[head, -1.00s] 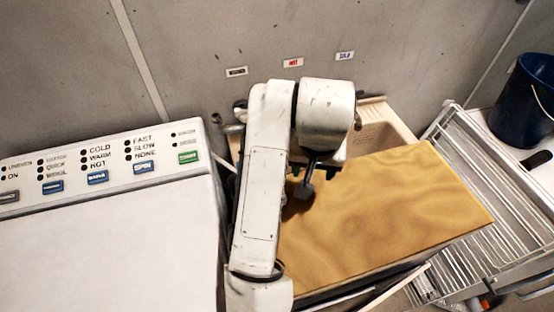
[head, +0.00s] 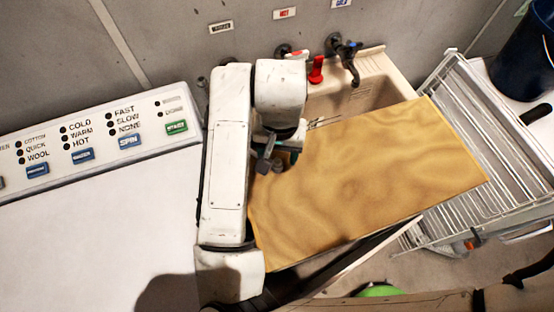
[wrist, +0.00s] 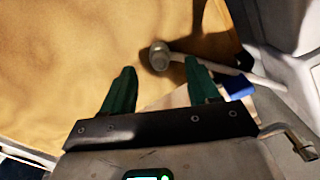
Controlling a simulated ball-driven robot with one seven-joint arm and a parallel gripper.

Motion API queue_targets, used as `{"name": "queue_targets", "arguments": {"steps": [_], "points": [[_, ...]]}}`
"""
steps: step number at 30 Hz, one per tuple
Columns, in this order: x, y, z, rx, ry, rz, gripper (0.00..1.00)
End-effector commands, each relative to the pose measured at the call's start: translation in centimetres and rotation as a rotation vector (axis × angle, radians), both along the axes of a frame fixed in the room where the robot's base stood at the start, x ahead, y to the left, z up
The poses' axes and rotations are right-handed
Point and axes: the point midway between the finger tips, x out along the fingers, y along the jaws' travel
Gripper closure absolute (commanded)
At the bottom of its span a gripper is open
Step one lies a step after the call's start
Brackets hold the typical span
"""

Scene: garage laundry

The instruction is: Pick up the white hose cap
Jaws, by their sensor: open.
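In the wrist view a small whitish round cap (wrist: 159,55) sits at the end of a pale hose (wrist: 228,68). It lies over or on the yellow-brown wood-grained board (wrist: 60,60); I cannot tell whether it touches it. My gripper (wrist: 158,72) is open, its two green fingers pointing toward the cap, which shows between and just beyond the fingertips. Nothing is held. In the head view my gripper (head: 277,155) is over the left end of the board (head: 370,170), and my arm hides the cap there.
A sink (head: 372,92) with taps and a red piece (head: 316,70) lies behind the board. A washing machine (head: 90,225) stands left. A wire rack (head: 480,150) and dark blue bucket (head: 520,60) are at right. Most of the board is clear.

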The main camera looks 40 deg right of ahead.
Motion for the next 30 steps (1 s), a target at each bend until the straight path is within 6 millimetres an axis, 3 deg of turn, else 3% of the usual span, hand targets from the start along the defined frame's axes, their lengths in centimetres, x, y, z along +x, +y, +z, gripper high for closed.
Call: {"name": "queue_targets", "arguments": {"steps": [9, 17, 30], "points": [[0.0, 0.2, -3.8, -0.001, 0.002, 0.002, 0.4], [0.0, 0.2, -4.1, 0.0, 0.001, 0.001, 0.4], [0.0, 0.2, -4.0, 0.0, 0.001, 0.001, 0.82]]}}
